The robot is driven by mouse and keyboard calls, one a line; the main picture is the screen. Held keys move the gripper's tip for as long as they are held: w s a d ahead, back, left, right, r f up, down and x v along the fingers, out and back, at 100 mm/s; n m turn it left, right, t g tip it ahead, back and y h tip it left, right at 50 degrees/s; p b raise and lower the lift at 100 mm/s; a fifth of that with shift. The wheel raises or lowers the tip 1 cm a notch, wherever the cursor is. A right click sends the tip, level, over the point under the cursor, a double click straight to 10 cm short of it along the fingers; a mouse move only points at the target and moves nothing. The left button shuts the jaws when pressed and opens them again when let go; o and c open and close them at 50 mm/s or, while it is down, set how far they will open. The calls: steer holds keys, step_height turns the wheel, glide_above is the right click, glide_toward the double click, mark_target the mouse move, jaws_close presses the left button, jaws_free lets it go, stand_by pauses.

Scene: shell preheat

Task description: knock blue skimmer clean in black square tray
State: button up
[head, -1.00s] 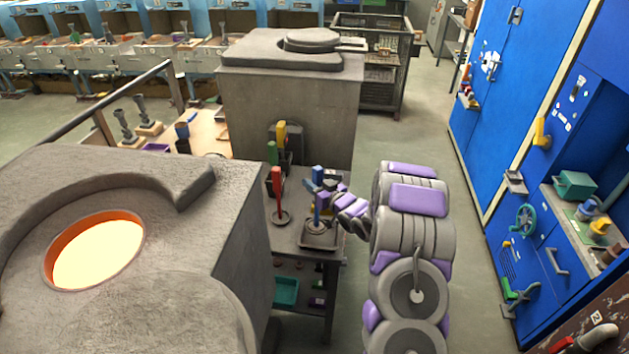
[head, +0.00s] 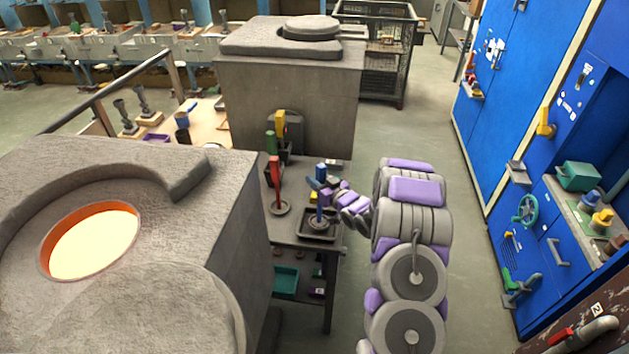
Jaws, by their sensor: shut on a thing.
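The blue skimmer (head: 319,216) stands roughly upright, its handle up and its round dark disc low over the black square tray (head: 306,234). Whether the disc touches the tray floor is too small to tell. My gripper (head: 323,185) is shut on the upper part of the skimmer's handle, coming in from the right. The fingers hide part of the handle. The tray lies on a dark bench (head: 268,227) between the two furnace blocks.
A red-handled skimmer (head: 276,182) stands just left of the tray. Green (head: 270,141) and yellow (head: 280,124) handles stand behind it. The near furnace (head: 195,245) has a glowing opening (head: 92,245). Blue cabinets (head: 525,60) line the right, with clear floor before them.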

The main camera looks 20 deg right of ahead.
mark_target(324, 173)
steer(key=shift+d+f, duration=0.1)
steer(key=shift+d, duration=0.35)
steer(key=shift+a+r+p, duration=0.2)
steer(key=shift+r+p, duration=0.4)
steer(key=shift+r, duration=0.55)
steer(key=shift+a+r+p, duration=0.15)
steer(key=shift+r+p, duration=0.45)
steer(key=shift+r, duration=0.55)
steer(key=shift+a+r+p, duration=0.2)
steer(key=shift+r+p, duration=0.65)
steer(key=shift+r, duration=0.95)
steer(key=shift+d, duration=0.1)
